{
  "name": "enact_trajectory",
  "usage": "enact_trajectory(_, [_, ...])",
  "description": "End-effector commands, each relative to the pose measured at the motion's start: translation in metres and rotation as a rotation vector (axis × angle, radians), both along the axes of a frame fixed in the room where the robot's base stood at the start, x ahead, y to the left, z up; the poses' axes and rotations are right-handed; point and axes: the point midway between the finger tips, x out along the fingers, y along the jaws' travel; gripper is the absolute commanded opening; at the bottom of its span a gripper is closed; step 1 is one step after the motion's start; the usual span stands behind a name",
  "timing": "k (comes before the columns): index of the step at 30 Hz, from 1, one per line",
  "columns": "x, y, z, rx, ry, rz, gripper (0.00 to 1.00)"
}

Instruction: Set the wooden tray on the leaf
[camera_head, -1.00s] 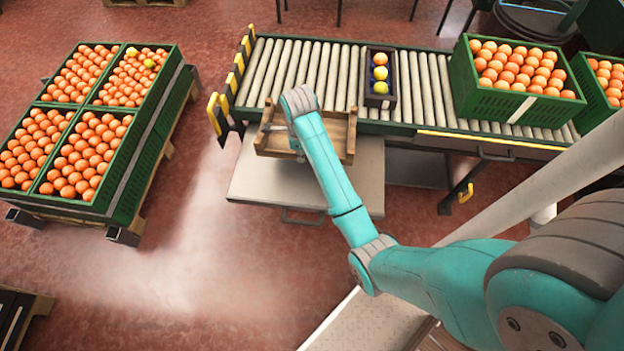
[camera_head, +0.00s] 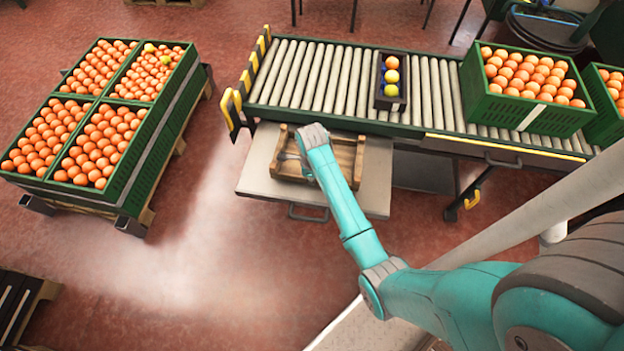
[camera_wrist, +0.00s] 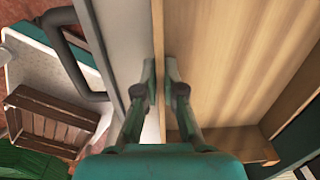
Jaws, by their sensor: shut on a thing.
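The wooden tray (camera_head: 358,160) is a shallow open tray, level over the pale grey leaf (camera_head: 255,165) beside the conveyor. It lies within the leaf's outline, on it or just above it; I cannot tell if they touch. My gripper (camera_wrist: 161,72) is shut on the tray's near wall, one finger inside and one outside. In the wrist view the tray's bare wooden floor (camera_wrist: 220,70) fills the right, and the leaf (camera_wrist: 122,35) shows on the left. In the head view my arm hides the fingers and part of the tray.
The roller conveyor (camera_head: 320,80) runs behind the leaf, carrying a small dark box (camera_head: 390,104) of coloured balls and a green crate (camera_head: 505,108) of oranges. Green crates (camera_head: 130,175) of oranges stand on a pallet at left. A handle (camera_head: 308,215) is on the leaf's front edge.

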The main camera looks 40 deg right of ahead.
Motion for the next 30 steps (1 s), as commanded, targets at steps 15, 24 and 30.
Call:
enact_trajectory(15, [0.0, 0.0, -0.01, 0.0, 0.0, 0.0, 0.27])
enact_trajectory(24, [0.0, 0.0, -0.01, 0.0, 0.0, 0.0, 0.33])
enact_trajectory(30, [0.001, 0.0, 0.005, -0.001, -0.002, 0.0, 0.33])
